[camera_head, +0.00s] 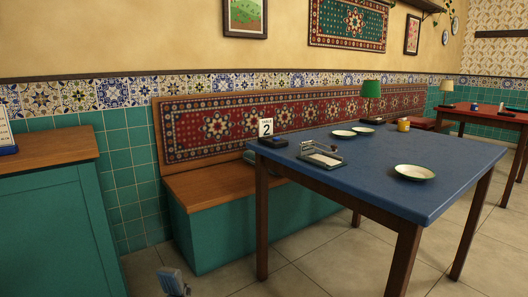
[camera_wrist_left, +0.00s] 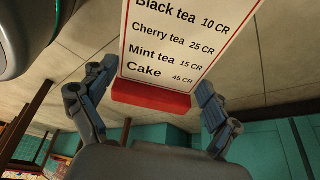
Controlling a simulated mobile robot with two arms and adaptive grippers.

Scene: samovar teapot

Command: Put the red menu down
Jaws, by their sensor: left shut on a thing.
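The red menu (camera_wrist_left: 150,97) is a white card with dark lettering, a red edge and a red base. It shows large in the left wrist view, with the base nearest the gripper. My left gripper (camera_wrist_left: 156,84) has its two blue-grey fingers on either side of the menu and is shut on it. The card's far end runs out of the picture. In the head view the menu does not show; only a small blue-grey gripper part (camera_head: 172,282) shows at the bottom edge. My right gripper cannot be made out.
A teal cabinet (camera_head: 60,220) with a wooden top stands left, with a blue-based card (camera_head: 7,149). A bench (camera_head: 225,185) lies between.

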